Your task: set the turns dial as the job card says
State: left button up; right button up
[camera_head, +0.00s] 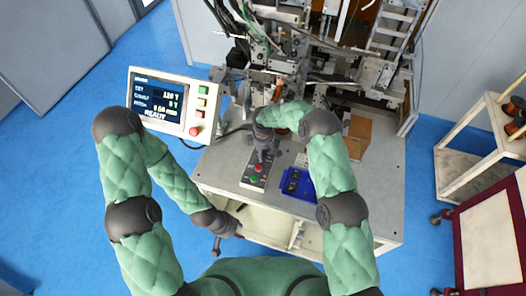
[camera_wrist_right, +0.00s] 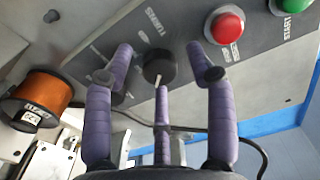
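The turns dial (camera_wrist_right: 159,68) is a black round knob on the grey control panel (camera_wrist_right: 262,62), with a "TURNS" label beside it, in the right wrist view. My right gripper (camera_wrist_right: 165,66) has its purple fingers spread on both sides of the dial, with a third finger below it. I cannot tell whether they touch it. In the head view the right gripper (camera_head: 264,155) hangs over the panel and hides the dial. The screen (camera_head: 160,102) shows a set line of about 120 T and "READY". My left gripper (camera_head: 220,243) is low, in front of the bench; its fingers are unclear.
The panel has a red button (camera_wrist_right: 226,25) and a green start button (camera_wrist_right: 292,3) close to the right finger. A blue tray (camera_head: 312,193) lies right of the panel. A copper wire spool (camera_wrist_right: 45,88) is at left in the wrist view. The winding machine (camera_head: 285,70) stands behind.

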grip_shut()
jog(key=shift+f+m+b, duration=0.1)
jog(key=shift+m+b, duration=0.2)
jog(key=shift+b, duration=0.25)
jog(key=m+b, duration=0.5)
jog(key=b, duration=0.3)
jog(key=shift+f+m, duration=0.1)
jog(key=shift+m, duration=0.2)
jog(key=shift+m+b, duration=1.15)
jog(key=shift+m, duration=0.15)
jog(key=shift+o, duration=0.2)
grip_release()
jog(key=shift+r, duration=0.25)
